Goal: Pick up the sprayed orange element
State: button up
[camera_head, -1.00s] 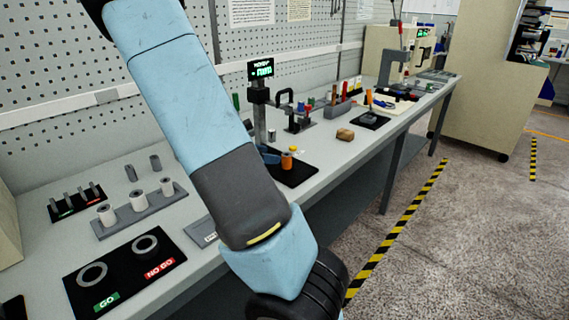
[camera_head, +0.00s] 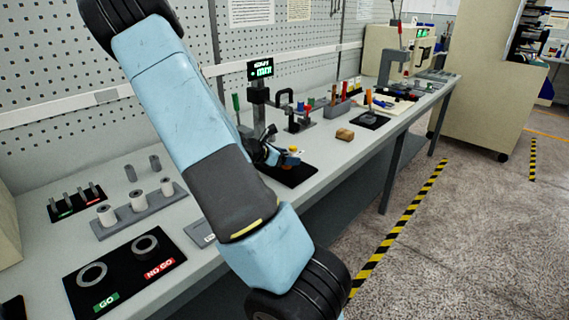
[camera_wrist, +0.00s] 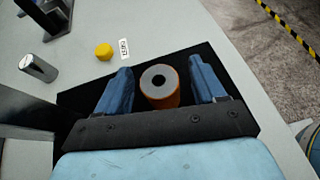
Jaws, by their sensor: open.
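The orange element (camera_wrist: 162,88) is a short upright cylinder with a grey top and a dark centre hole. It stands on a black mat (camera_wrist: 88,97) on the bench. In the wrist view my gripper (camera_wrist: 164,82) is open, with one blue finger on each side of the element and a visible gap on both sides. In the head view my gripper (camera_head: 290,158) is small and over the same mat, and it mostly hides the element there.
A yellow hexagonal piece (camera_wrist: 104,52) and a white label (camera_wrist: 124,48) lie beyond the mat. A metal cylinder (camera_wrist: 38,68) stands to the left. A post with a lit display (camera_head: 260,70) rises behind my gripper.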

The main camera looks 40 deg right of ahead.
jog(key=shift+c, duration=0.3)
jog(key=c, duration=1.1)
jog(key=shift+r, duration=0.1)
